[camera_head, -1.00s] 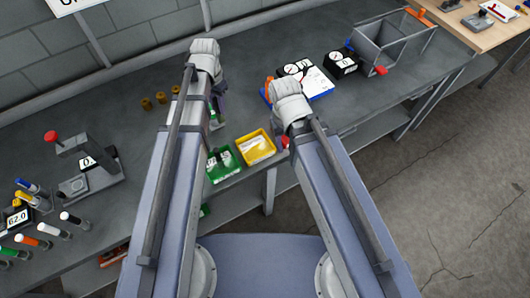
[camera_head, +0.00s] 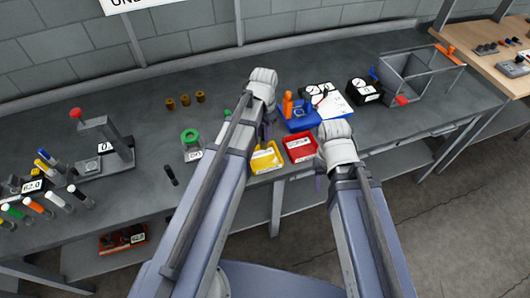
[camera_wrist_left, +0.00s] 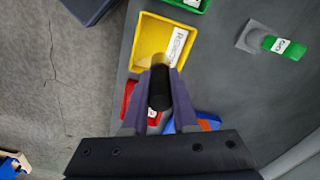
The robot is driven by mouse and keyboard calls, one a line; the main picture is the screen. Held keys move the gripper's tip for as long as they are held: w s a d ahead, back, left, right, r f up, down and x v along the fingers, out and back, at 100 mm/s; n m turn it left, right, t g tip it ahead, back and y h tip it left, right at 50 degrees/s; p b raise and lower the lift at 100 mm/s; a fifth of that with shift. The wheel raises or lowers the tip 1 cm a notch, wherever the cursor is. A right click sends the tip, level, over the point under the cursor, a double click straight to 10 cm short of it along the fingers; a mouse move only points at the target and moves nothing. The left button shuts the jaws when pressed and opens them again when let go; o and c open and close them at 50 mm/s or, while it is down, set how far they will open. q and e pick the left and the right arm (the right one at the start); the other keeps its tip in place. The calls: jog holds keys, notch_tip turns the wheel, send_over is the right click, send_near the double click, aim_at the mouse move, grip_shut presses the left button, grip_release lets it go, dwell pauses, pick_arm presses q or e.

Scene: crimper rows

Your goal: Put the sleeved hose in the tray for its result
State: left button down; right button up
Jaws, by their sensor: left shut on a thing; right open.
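My left gripper (camera_wrist_left: 159,98) is shut on the sleeved hose, a short black piece (camera_wrist_left: 160,92) with a brass-coloured end. In the left wrist view its brass end overlaps the near edge of the yellow tray (camera_wrist_left: 143,42); its height above the tray is unclear. In the head view my left gripper (camera_head: 268,130) is just behind the yellow tray (camera_head: 256,169), and the hose is not clearly visible. The red tray (camera_head: 300,148) is right of the yellow one. A green tray (camera_wrist_left: 187,4) shows at the wrist view's top edge. My right gripper (camera_head: 320,183) is open near the red tray.
A blue stand with an orange part (camera_head: 288,105) and gauges (camera_head: 363,91) are behind the trays. A press (camera_head: 100,145), coloured-handled tools (camera_head: 38,205) and brass pieces (camera_head: 185,100) are at the left.

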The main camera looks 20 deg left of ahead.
aim_at(264, 146)
pick_arm(q)
jog(key=shift+f+b, duration=3.25)
jog(key=shift+f, duration=0.65)
jog(key=shift+r, duration=0.15)
jog(key=c, duration=1.2)
grip_release()
jog(key=shift+f, duration=0.2)
jog(key=o, duration=0.5)
jog(key=shift+r, duration=0.15)
notch_tip(264, 146, up, 12)
jog(key=p, duration=1.2)
jog(key=shift+r, duration=0.15)
jog(key=s+d+n, duration=0.1)
jog(key=s+d, duration=0.2)
jog(key=s, duration=0.1)
jog(key=s+d+n, duration=0.1)
jog(key=s+d, duration=0.3)
jog(key=s, duration=0.1)
jog(key=s+d+n+y, duration=0.1)
jog(key=s+d, duration=0.2)
jog(key=s, duration=0.2)
jog(key=shift+s+d, duration=0.15)
jog(key=shift+d, duration=0.05)
